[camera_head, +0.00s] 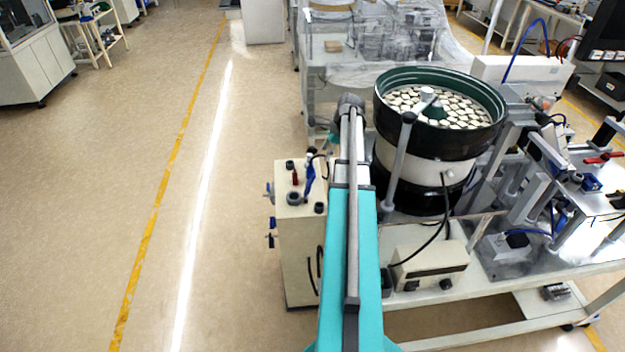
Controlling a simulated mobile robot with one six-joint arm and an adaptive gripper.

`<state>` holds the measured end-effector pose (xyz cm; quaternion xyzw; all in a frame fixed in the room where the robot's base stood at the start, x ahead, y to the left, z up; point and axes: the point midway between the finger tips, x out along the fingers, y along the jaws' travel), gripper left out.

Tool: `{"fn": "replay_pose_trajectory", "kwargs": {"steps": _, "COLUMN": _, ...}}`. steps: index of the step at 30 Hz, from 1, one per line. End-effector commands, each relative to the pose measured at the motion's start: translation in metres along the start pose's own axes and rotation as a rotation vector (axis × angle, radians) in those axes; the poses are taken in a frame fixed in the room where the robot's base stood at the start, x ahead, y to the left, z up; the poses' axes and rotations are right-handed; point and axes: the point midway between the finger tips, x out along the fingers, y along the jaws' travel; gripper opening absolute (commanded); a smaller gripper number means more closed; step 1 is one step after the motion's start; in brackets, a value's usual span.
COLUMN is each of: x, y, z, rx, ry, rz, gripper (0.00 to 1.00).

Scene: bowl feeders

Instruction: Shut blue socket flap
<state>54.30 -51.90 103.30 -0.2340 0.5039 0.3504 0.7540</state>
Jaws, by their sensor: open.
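A beige box (302,235) stands on the floor to the left of my arm. Small blue parts (269,189) stick out from its left side, and another blue part (271,239) sits lower there. A taller blue piece (309,178) stands on its top beside a small red part (295,177). I cannot tell which of these is the socket flap, or how far it is open. My arm reaches forward past the right side of the box.
A black and white bowl feeder (425,158) full of pale parts stands right of my arm on a bench (490,315). A small control unit (430,266) sits in front of it. Plastic-covered equipment (385,35) stands behind. The floor (80,200) on the left is open.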

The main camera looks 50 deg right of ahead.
Motion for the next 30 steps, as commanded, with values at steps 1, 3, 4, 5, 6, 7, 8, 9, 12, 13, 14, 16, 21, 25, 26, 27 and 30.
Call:
{"fn": "replay_pose_trajectory", "kwargs": {"steps": 1, "x": 0.008, "y": 0.000, "z": -0.001, "rx": 0.000, "ry": 0.000, "rz": 0.000, "gripper": 0.71}}
{"fn": "replay_pose_trajectory", "kwargs": {"steps": 3, "x": 0.013, "y": 0.000, "z": -0.001, "rx": 0.000, "ry": 0.000, "rz": 0.000, "gripper": 0.71}}
{"fn": "replay_pose_trajectory", "kwargs": {"steps": 4, "x": 0.016, "y": 0.000, "z": -0.001, "rx": 0.000, "ry": 0.000, "rz": 0.000, "gripper": 0.71}}
{"fn": "replay_pose_trajectory", "kwargs": {"steps": 5, "x": 0.019, "y": 0.000, "z": -0.001, "rx": 0.000, "ry": 0.000, "rz": 0.000, "gripper": 0.71}}
{"fn": "replay_pose_trajectory", "kwargs": {"steps": 6, "x": 0.022, "y": 0.000, "z": -0.001, "rx": 0.000, "ry": 0.000, "rz": 0.000, "gripper": 0.71}}
{"fn": "replay_pose_trajectory", "kwargs": {"steps": 7, "x": 0.025, "y": 0.000, "z": -0.001, "rx": 0.000, "ry": 0.000, "rz": 0.000, "gripper": 0.71}}
{"fn": "replay_pose_trajectory", "kwargs": {"steps": 8, "x": 0.027, "y": 0.000, "z": -0.001, "rx": 0.000, "ry": 0.000, "rz": 0.000, "gripper": 0.71}}
{"fn": "replay_pose_trajectory", "kwargs": {"steps": 9, "x": 0.030, "y": 0.000, "z": -0.002, "rx": 0.000, "ry": 0.000, "rz": 0.000, "gripper": 0.71}}
{"fn": "replay_pose_trajectory", "kwargs": {"steps": 12, "x": 0.039, "y": 0.000, "z": -0.002, "rx": 0.000, "ry": 0.000, "rz": 0.000, "gripper": 0.71}}
{"fn": "replay_pose_trajectory", "kwargs": {"steps": 13, "x": 0.041, "y": 0.000, "z": -0.002, "rx": 0.000, "ry": 0.000, "rz": 0.000, "gripper": 0.71}}
{"fn": "replay_pose_trajectory", "kwargs": {"steps": 14, "x": 0.044, "y": 0.000, "z": -0.002, "rx": 0.000, "ry": 0.000, "rz": 0.000, "gripper": 0.71}}
{"fn": "replay_pose_trajectory", "kwargs": {"steps": 16, "x": 0.049, "y": 0.000, "z": -0.002, "rx": 0.000, "ry": 0.000, "rz": 0.000, "gripper": 0.71}}
{"fn": "replay_pose_trajectory", "kwargs": {"steps": 21, "x": 0.064, "y": 0.000, "z": -0.002, "rx": -0.001, "ry": 0.000, "rz": 0.000, "gripper": 0.71}}
{"fn": "replay_pose_trajectory", "kwargs": {"steps": 25, "x": 0.075, "y": 0.000, "z": -0.001, "rx": 0.000, "ry": 0.000, "rz": 0.000, "gripper": 0.71}}
{"fn": "replay_pose_trajectory", "kwargs": {"steps": 26, "x": 0.077, "y": 0.000, "z": -0.001, "rx": 0.000, "ry": 0.000, "rz": 0.000, "gripper": 0.71}}
{"fn": "replay_pose_trajectory", "kwargs": {"steps": 27, "x": 0.080, "y": 0.000, "z": -0.001, "rx": 0.000, "ry": 0.000, "rz": 0.000, "gripper": 0.71}}
{"fn": "replay_pose_trajectory", "kwargs": {"steps": 30, "x": 0.089, "y": 0.000, "z": -0.001, "rx": 0.000, "ry": 0.000, "rz": 0.000, "gripper": 0.71}}
